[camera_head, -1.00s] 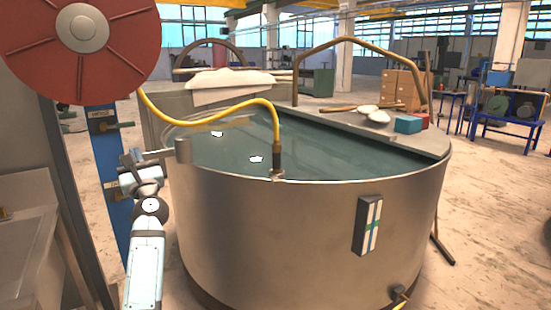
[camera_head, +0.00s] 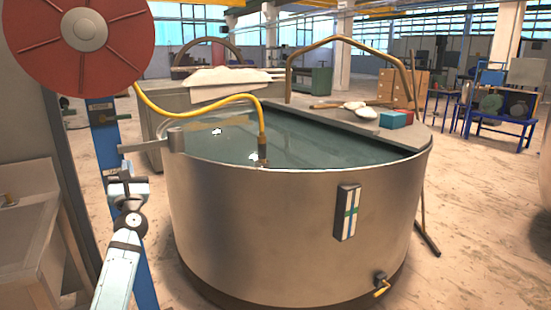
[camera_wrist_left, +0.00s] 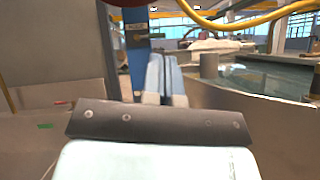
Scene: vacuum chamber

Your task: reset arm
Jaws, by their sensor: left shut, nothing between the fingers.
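My left arm (camera_head: 120,262) comes up from the bottom left of the head view, white with dark joints. My left gripper (camera_head: 126,164) is at its upper end, left of the round metal tank (camera_head: 285,235) and apart from its wall. In the left wrist view the two pale blue fingers (camera_wrist_left: 163,60) lie side by side, shut and empty, pointing away toward the blue post (camera_wrist_left: 135,40). My right gripper is in neither view.
A yellow hose (camera_head: 205,112) runs into the tank.

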